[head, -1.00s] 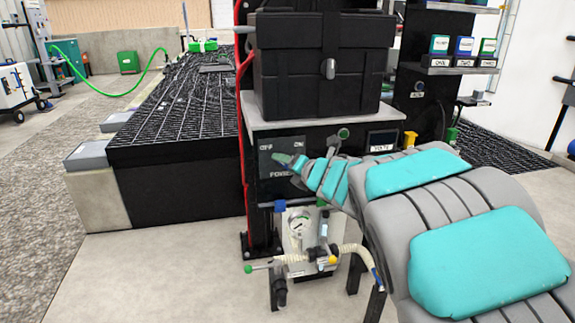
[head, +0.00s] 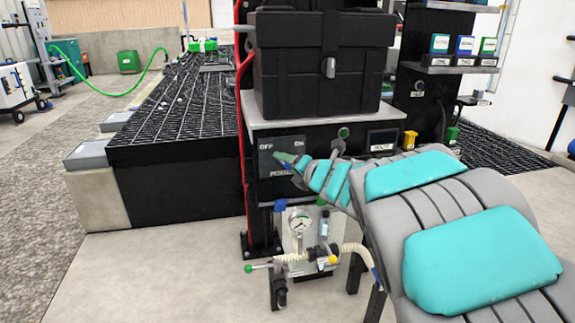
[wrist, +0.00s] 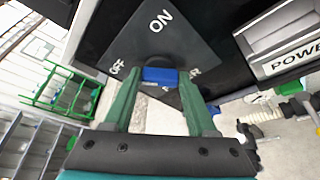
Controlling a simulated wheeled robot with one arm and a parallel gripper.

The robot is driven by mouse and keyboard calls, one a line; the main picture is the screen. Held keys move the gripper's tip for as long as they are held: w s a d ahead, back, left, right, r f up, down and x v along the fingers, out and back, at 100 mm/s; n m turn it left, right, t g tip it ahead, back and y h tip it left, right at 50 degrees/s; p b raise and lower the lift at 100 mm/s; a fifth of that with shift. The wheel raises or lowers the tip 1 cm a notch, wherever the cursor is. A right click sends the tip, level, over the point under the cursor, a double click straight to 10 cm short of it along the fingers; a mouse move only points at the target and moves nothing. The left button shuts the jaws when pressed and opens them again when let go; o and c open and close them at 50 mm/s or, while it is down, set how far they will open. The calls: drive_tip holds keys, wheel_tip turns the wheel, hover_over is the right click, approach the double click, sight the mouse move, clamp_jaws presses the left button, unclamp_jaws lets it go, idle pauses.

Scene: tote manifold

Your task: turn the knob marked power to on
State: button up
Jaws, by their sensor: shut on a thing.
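The power panel (head: 284,152) is a dark square plate on the front of the bench, with OFF at its upper left and ON at its upper right. In the wrist view the panel (wrist: 190,38) appears rolled, with ON at the top and OFF at the left. The knob (wrist: 160,75) shows as a blue block between my fingertips, in front of a dark round base. My gripper (wrist: 160,84) has green fingers closed on its two sides. In the head view my gripper (head: 290,160) covers the knob. Which mark the knob points to is unclear.
A black case (head: 320,65) sits on the bench above the panel. A small display (head: 382,137) and a green button (head: 343,132) are to the right. A gauge (head: 300,223) and hose fittings hang below. A black grating platform (head: 180,120) stands left.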

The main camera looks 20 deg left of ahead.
drive_tip(key=m, duration=0.1)
drive_tip(key=m+y+b, duration=0.1)
drive_tip(key=shift+d+f+m+y, duration=0.15)
drive_tip(key=shift+f+m+y, duration=0.15)
drive_tip(key=shift+f+m, duration=0.1)
drive_tip(key=m+b, duration=0.1)
drive_tip(key=m, duration=0.1)
drive_tip(key=m+y+b, duration=0.1)
drive_tip(key=m, duration=0.1)
drive_tip(key=shift+f+t+y, duration=0.1)
drive_tip(key=shift+t+y, duration=0.2)
drive_tip(key=m+b, duration=0.1)
drive_tip(key=m, duration=0.1)
drive_tip(key=m+t+y+b, duration=0.1)
drive_tip(key=m, duration=0.1)
drive_tip(key=shift+f+t, duration=0.2)
drive_tip(key=shift+t, duration=0.1)
drive_tip(key=m+t+b, duration=0.1)
drive_tip(key=m, duration=0.1)
drive_tip(key=m+b, duration=0.1)
drive_tip(key=m, duration=0.2)
drive_tip(key=shift+t, duration=0.4)
drive_tip(key=shift+r+m, duration=0.1)
drive_tip(key=shift+m, duration=0.2)
drive_tip(key=o, duration=1.4)
drive_tip(key=shift+c, duration=0.2)
